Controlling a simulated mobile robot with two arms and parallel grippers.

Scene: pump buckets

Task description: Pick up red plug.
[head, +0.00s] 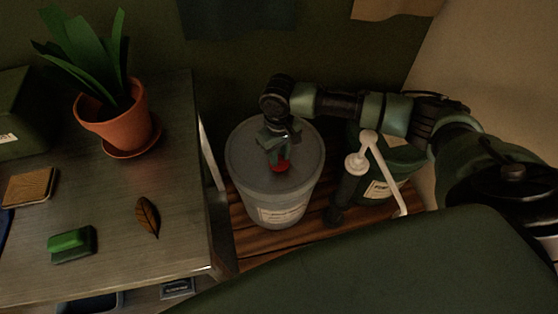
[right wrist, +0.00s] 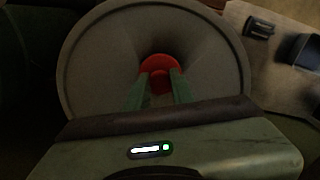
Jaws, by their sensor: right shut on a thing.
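The red plug (head: 281,168) sits at the middle of the lid of a grey bucket (head: 243,160) in the head view. In the right wrist view the red plug (right wrist: 160,68) shows between my two green fingertips, over the round grey bucket lid (right wrist: 100,60). My right gripper (head: 278,158) reaches down onto the plug from above and is shut on it. It also shows in the right wrist view (right wrist: 160,88). I cannot tell whether the plug is clear of the lid. My left gripper is not in view.
A white hand pump (head: 354,164) stands right of the bucket by a dark green container (head: 400,160). A table on the left holds a potted plant (head: 120,115), a green block (head: 72,245), a brown leaf (head: 147,216) and a tan sponge-like block (head: 29,186). Wooden slats (head: 250,237) lie under the bucket.

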